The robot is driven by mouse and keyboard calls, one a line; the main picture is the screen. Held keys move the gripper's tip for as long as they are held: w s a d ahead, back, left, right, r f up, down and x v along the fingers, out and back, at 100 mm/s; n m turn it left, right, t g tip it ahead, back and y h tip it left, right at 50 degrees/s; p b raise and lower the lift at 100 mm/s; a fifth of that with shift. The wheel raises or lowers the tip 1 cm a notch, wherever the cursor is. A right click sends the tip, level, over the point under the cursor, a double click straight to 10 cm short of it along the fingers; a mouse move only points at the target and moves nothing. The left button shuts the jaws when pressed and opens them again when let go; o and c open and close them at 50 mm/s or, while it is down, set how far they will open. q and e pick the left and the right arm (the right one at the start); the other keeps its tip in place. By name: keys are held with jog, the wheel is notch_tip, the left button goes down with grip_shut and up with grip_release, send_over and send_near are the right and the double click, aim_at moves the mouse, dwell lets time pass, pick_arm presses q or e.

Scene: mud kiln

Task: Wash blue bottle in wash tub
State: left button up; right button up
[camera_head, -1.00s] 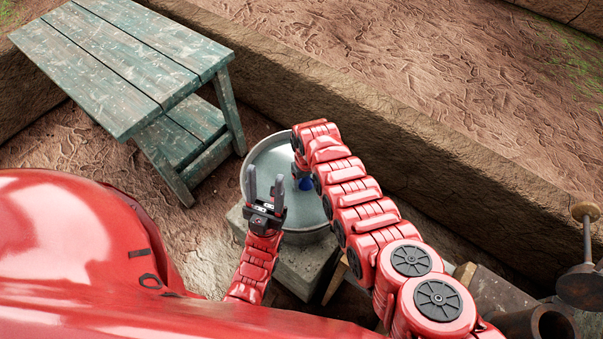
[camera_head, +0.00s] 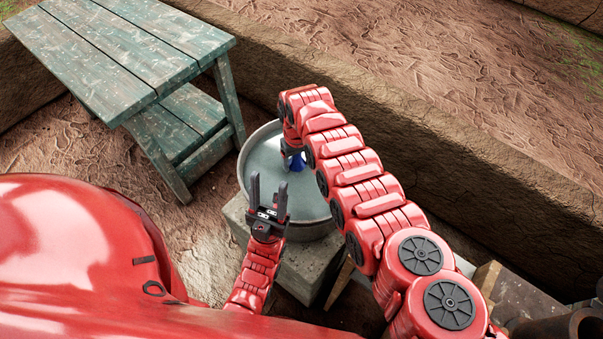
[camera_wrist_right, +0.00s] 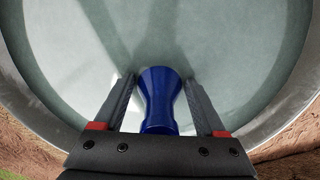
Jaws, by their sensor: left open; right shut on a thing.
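The round grey metal wash tub (camera_head: 312,229) stands on a stone block. The blue bottle (camera_head: 298,163) is over or inside the tub, partly hidden by my right arm. The right wrist view shows the bottle (camera_wrist_right: 158,98) between the fingers of my right gripper (camera_wrist_right: 160,84), with the pale tub interior (camera_wrist_right: 215,45) beyond. My right gripper is shut on the bottle. I cannot tell whether the bottle touches the water or the tub floor. My left gripper (camera_head: 268,187) is open and empty, pointing up in front of the tub's near left rim.
A worn green wooden bench (camera_head: 120,50) with a lower shelf stands left of the tub. The stone block (camera_head: 300,265) is under the tub. A low earthen ledge (camera_head: 430,140) runs behind it. Dark pipe-like objects (camera_head: 560,328) lie at the lower right.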

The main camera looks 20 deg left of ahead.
jog(key=shift+w+a+f+b, duration=0.15)
jog(key=shift+a+b, duration=0.4)
jog(key=shift+b, duration=0.95)
jog(key=shift+r, duration=0.2)
jog(key=s+d+p, duration=0.2)
jog(key=d+p, duration=0.3)
jog(key=p, duration=0.9)
jog(key=shift+d, duration=0.35)
notch_tip(320, 180, up, 18)
jog(key=p, duration=1.6)
jog(key=shift+f, duration=0.15)
